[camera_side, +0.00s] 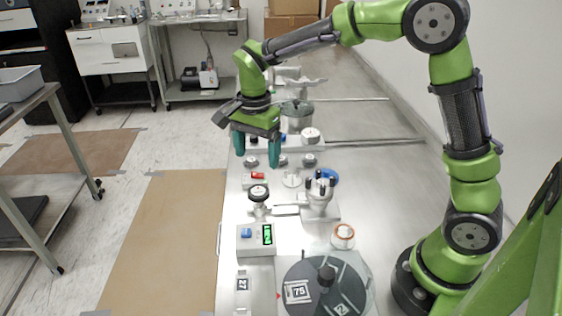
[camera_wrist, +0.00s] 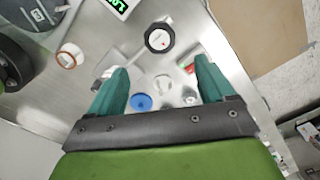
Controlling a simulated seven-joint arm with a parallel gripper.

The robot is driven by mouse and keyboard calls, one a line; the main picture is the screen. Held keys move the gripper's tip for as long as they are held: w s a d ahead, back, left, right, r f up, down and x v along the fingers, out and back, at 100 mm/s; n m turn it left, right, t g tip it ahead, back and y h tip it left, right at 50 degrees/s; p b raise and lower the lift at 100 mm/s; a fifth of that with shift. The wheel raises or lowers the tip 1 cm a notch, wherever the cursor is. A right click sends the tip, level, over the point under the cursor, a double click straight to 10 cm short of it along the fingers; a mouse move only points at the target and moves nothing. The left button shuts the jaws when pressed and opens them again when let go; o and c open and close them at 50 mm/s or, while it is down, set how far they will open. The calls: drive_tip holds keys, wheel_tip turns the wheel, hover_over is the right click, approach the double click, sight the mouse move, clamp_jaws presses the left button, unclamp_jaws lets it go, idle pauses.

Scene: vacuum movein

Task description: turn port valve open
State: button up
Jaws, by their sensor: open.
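My gripper (camera_side: 256,152) is open and empty, pointing down above the bench. In the wrist view its two teal fingers (camera_wrist: 160,70) are wide apart. A small white fitting with a red part (camera_side: 257,175), possibly the port valve, lies on the bench below the gripper. It also shows in the wrist view beside the right finger, with its red part (camera_wrist: 188,67) partly hidden.
A dial gauge (camera_side: 258,192) stands beside a metal chamber with dark-topped posts (camera_side: 318,190). The bench's right side (camera_side: 385,190) is clear.

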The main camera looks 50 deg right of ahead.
sight(259, 190)
wheel_tip(259, 190, down, 10)
drive_tip(key=shift+f, duration=0.1)
idle(0.4)
drive_tip(key=c, duration=1.1)
drive_tip(key=shift+o, duration=0.2)
